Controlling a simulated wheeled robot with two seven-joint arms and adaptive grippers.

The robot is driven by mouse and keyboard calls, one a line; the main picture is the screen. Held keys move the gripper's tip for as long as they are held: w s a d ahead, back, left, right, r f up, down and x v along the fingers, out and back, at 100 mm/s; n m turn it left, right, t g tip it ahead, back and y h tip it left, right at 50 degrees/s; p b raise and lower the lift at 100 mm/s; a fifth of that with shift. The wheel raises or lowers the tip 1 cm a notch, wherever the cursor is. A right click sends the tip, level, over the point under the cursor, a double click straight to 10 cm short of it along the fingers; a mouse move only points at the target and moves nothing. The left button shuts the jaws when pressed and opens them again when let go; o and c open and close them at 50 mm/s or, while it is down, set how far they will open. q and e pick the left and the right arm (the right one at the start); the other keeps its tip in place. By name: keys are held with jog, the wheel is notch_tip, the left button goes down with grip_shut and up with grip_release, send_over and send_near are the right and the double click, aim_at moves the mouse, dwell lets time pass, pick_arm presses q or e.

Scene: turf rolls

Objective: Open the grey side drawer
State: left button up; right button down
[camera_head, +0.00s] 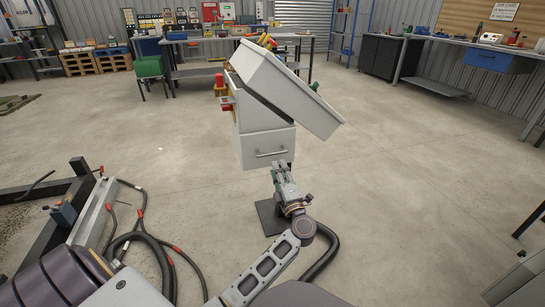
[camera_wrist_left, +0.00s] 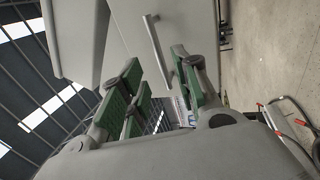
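The grey drawer (camera_head: 255,149) is the lower front of a light grey cabinet in the middle of the head view. It looks shut. Its bar handle (camera_head: 271,153) runs across the front and also shows in the left wrist view (camera_wrist_left: 156,47). My left gripper (camera_head: 280,167) is just below and in front of the handle. In the left wrist view its green-padded fingers (camera_wrist_left: 156,66) are spread apart, with the handle bar lying ahead of and between the tips; contact cannot be told. My right gripper is not in view.
A large pale box-like part (camera_head: 290,92) sits tilted over the cabinet's top and overhangs to the right. Black hoses (camera_head: 148,243) and a dark metal frame (camera_head: 52,212) lie at lower left. The concrete floor (camera_head: 400,190) to the right is clear. Workbenches stand farther back.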

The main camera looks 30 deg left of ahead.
aim_at(274, 157)
pick_arm(q)
jog(key=shift+b+x, duration=1.25)
jog(key=shift+x, duration=2.95)
jog(key=c, duration=0.4)
grip_shut()
